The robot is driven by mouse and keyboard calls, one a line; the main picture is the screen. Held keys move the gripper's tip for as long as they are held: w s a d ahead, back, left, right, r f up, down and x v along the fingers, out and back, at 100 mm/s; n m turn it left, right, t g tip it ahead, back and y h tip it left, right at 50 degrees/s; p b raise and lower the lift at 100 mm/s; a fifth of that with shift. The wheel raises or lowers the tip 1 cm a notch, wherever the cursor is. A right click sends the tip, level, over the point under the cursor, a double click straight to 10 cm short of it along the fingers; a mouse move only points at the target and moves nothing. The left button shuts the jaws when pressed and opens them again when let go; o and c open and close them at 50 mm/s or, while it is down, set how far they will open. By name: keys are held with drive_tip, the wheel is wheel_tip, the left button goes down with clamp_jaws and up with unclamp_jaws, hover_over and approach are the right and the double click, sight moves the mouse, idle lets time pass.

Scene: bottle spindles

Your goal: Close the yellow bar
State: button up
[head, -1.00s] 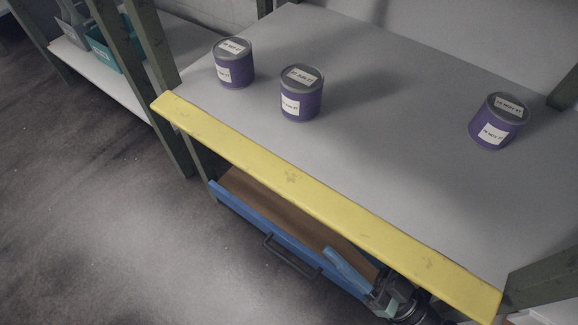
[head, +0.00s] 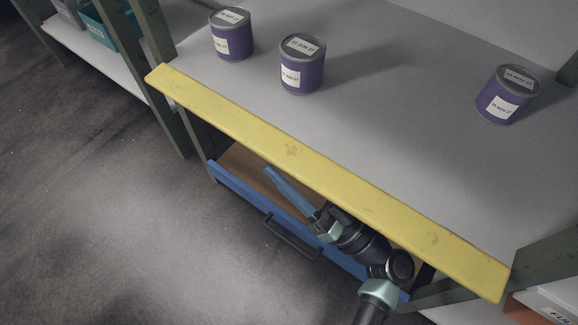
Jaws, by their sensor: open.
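The yellow bar (head: 330,183) is long and flat and runs diagonally along the front edge of the grey shelf, from upper left to lower right. Its right end reaches the green post. My gripper (head: 280,182) shows blue fingers, seen nearly edge-on, pointing up and left. It is in front of and below the middle of the bar, over the open blue drawer, and holds nothing that I can see. A gap shows between the fingers and the bar; whether any part of the hand touches the bar is unclear.
The blue drawer (head: 237,190) with a dark handle stands partly open under the bar. Purple cans (head: 302,65) stand on the grey shelf (head: 400,120) behind the bar. Green posts (head: 148,30) rise at both sides. The floor (head: 90,220) at left is clear.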

drive_tip(key=shift+c, duration=0.2)
clamp_jaws()
